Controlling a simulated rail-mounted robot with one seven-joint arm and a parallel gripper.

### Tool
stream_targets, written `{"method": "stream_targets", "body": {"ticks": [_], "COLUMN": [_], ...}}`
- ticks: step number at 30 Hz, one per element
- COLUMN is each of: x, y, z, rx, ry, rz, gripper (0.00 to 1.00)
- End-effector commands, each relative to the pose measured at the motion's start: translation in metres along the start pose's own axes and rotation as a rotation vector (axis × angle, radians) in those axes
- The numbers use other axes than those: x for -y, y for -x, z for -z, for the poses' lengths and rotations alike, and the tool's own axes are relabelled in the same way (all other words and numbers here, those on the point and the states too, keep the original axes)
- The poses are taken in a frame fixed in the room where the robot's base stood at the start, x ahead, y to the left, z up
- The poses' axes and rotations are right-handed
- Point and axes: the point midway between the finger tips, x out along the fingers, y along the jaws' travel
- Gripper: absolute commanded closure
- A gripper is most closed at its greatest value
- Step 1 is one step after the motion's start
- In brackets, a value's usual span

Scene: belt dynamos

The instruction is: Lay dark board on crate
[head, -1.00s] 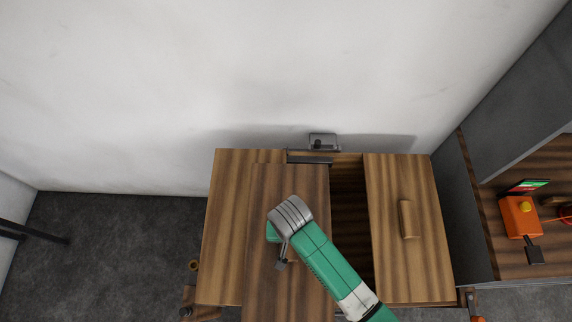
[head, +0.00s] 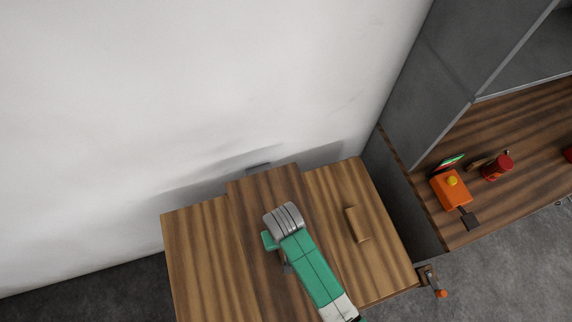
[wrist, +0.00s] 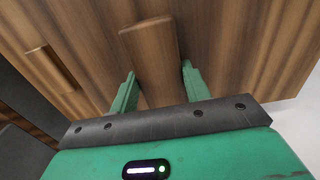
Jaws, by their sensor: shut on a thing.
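The dark board (head: 246,225) is a long, darker wooden panel in the head view, in the middle of the crate's top. Its far end sticks out past the left part of the top. The crate (head: 195,250) shows as lighter wood to the left and right of it, with no gap visible. I cannot tell whether the board rests on the crate or hangs just above it. My gripper (wrist: 158,76) is shut on the board's wooden handle (wrist: 150,45) in the wrist view.
A lighter board on the right has its own handle (head: 357,224). A metal clamp (head: 432,280) sits at the crate's lower right corner. A grey cabinet (head: 400,190) stands close on the right, with an orange device (head: 451,190) and a red object (head: 497,167) on its wooden shelf. A white wall is behind.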

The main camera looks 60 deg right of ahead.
Motion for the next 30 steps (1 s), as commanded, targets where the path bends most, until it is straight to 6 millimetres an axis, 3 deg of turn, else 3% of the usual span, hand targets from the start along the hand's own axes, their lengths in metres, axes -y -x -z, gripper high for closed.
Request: {"method": "stream_targets", "body": {"ticks": [30], "x": [0.000], "y": [-0.094], "z": [0.000], "rx": [0.000], "ry": [-0.002], "rz": [0.000], "gripper": [1.00]}}
